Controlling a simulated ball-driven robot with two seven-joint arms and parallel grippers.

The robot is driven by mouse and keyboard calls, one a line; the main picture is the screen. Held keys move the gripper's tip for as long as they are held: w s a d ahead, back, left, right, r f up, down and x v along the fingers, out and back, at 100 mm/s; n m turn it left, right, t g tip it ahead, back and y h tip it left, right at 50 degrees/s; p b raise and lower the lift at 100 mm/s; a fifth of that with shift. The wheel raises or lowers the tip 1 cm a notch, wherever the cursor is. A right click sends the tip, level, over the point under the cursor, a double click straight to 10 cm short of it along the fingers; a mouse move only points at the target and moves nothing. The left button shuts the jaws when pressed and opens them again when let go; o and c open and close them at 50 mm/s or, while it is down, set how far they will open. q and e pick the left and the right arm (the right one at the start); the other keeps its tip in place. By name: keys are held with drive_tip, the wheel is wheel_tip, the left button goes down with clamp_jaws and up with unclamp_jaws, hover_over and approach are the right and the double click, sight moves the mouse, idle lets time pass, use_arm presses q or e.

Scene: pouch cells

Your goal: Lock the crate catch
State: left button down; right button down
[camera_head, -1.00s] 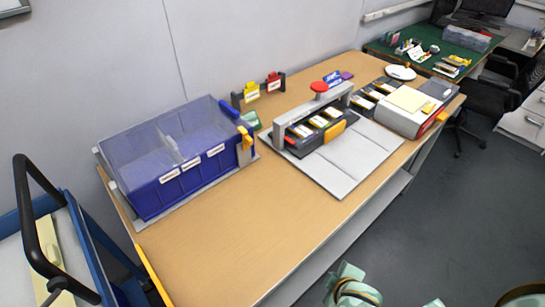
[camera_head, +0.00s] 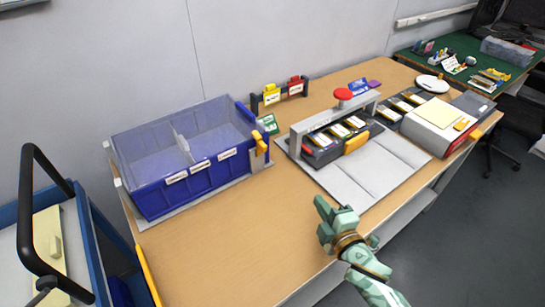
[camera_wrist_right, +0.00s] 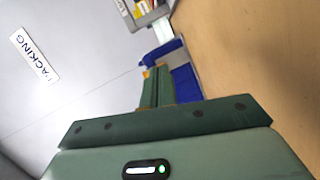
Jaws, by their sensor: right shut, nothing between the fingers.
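The blue crate (camera_head: 200,186) with a clear lid (camera_head: 150,130) stands at the left of the wooden table. The yellow catch (camera_head: 261,143) is on the crate's right end, below a blue handle part (camera_head: 246,112). I cannot tell the catch's exact position. My right gripper (camera_head: 324,213) is shut and empty near the table's front edge, to the right of the crate and apart from it. In the right wrist view, the gripper's fingers (camera_wrist_right: 158,86) partly hide the blue crate (camera_wrist_right: 184,80). My left gripper is not in view.
A grey press-like fixture with a red knob (camera_head: 343,94) and a grey plate (camera_head: 350,182) stands right of the crate. The wooden tabletop (camera_head: 245,225) before the crate is clear.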

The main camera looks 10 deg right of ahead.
sight(265, 149)
drive_tip(key=w+a+r+n+y, duration=0.1)
drive_tip(key=w+a, duration=0.2)
drive_tip(key=w, duration=0.2)
drive_tip(key=w+a+r+n+t+y+b, duration=0.1)
drive_tip(key=w+a+n+y, duration=0.1)
drive_tip(key=w, duration=0.3)
drive_tip(key=w+a+r+n+y+b, duration=0.1)
drive_tip(key=w+a+n+y, duration=0.1)
drive_tip(key=w, duration=0.3)
drive_tip(key=shift+a+r+t, duration=0.25)
drive_tip(key=shift+a+t, duration=0.15)
drive_tip(key=shift+a, duration=0.5)
drive_tip(key=shift+w, duration=0.15)
drive_tip(key=shift+r, duration=0.1)
